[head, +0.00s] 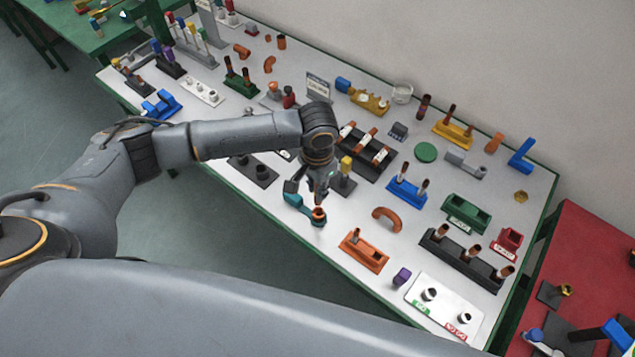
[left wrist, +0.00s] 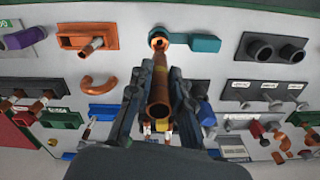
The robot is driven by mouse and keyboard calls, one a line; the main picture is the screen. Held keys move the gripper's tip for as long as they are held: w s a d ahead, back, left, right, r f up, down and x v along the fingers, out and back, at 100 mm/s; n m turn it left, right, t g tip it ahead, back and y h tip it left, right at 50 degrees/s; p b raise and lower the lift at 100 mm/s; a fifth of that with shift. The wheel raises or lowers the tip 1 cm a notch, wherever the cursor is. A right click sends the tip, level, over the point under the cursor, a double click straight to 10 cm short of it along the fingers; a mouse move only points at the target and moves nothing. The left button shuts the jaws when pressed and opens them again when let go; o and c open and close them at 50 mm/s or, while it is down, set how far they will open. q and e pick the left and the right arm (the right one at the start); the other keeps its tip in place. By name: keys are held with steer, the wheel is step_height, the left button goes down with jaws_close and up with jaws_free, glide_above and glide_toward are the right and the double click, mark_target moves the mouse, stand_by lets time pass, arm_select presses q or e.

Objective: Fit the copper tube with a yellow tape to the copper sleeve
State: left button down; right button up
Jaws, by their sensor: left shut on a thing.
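In the left wrist view, the copper tube with yellow tape (left wrist: 159,88) lies between the fingers of my left gripper (left wrist: 156,108), which is shut on it. The copper sleeve (left wrist: 158,41) shows just beyond that end, in a teal holder (left wrist: 192,42). In the head view, my left gripper (head: 318,190) points down just above the copper sleeve (head: 319,213) and its teal holder (head: 297,203). The held tube is mostly hidden there; I cannot tell whether it touches the sleeve. My right gripper is not in view.
A yellow-topped peg (head: 346,165) stands close right of the gripper. An orange holder (head: 363,252), a copper elbow (head: 386,219) and a blue holder (head: 407,192) lie further right. The table's green front edge (head: 274,226) is near. Bare white tabletop lies between the fixtures.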

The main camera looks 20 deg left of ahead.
arm_select(q)
step_height(320, 180, down, 4)
steer(key=shift+f+b, duration=0.15)
steer(key=shift+b, duration=0.65)
steer(key=shift+f, duration=0.15)
steer(key=shift+w, duration=0.1)
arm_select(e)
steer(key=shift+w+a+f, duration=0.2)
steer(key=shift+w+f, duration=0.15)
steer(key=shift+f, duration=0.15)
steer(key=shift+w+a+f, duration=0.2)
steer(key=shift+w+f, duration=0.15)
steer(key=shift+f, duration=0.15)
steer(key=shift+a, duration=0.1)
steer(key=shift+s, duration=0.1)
arm_select(q)
steer(key=shift+p, duration=0.45)
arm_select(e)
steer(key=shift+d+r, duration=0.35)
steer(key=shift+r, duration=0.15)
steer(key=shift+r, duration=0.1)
arm_select(q)
steer(key=shift+p, duration=0.4)
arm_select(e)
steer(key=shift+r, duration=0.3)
